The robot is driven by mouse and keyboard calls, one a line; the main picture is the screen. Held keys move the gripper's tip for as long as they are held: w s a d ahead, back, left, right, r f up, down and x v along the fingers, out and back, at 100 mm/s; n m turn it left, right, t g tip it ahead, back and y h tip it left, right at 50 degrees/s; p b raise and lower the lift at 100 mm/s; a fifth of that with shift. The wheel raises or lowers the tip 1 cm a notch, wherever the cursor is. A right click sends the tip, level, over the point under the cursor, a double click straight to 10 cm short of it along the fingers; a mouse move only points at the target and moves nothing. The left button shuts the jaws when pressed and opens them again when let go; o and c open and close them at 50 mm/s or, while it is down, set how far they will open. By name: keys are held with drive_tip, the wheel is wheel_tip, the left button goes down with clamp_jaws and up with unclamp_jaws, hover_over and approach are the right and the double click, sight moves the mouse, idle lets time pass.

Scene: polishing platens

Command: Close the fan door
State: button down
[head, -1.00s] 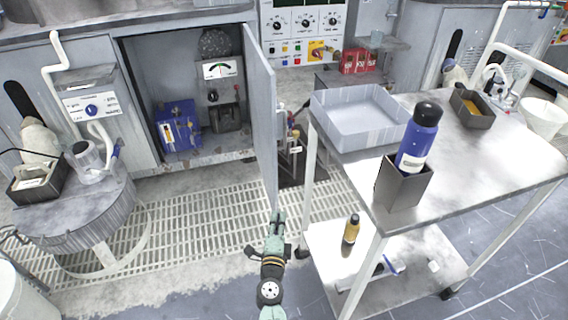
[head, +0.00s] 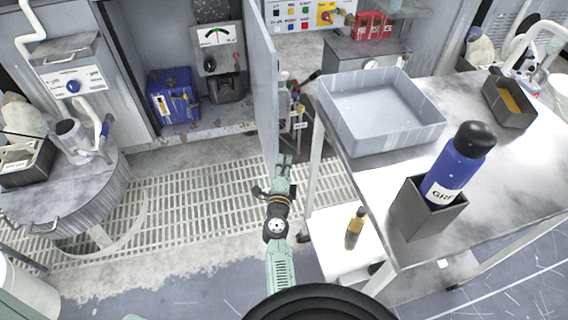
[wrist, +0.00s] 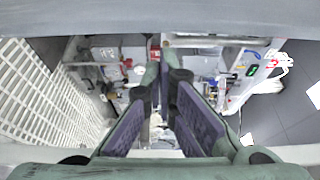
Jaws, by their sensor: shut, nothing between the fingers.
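The fan door (head: 262,90) is a grey panel standing wide open from the cabinet's right side, seen nearly edge-on in the head view. It points out toward me. My gripper (head: 284,160) is low, close to the door's lower front corner and a little to its right in the picture. I cannot tell whether it touches the door. In the wrist view my gripper (wrist: 168,62) shows its two dark-padded fingers, shut and holding nothing. The open cabinet (head: 185,133) shows its inside. I cannot make out the door surely in the wrist view.
A steel cart (head: 478,165) stands close on the right, with a grey tray (head: 430,137) and a blue bottle (head: 460,165) in a holder. A blue box (head: 173,98) and a gauge (head: 217,50) are inside the cabinet. A round drum table (head: 75,200) stands left. The floor grating (head: 190,200) is clear.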

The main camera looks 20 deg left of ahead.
drive_tip(key=x, duration=0.6)
drive_tip(key=shift+s+a, duration=0.1)
drive_tip(key=shift+a, duration=0.05)
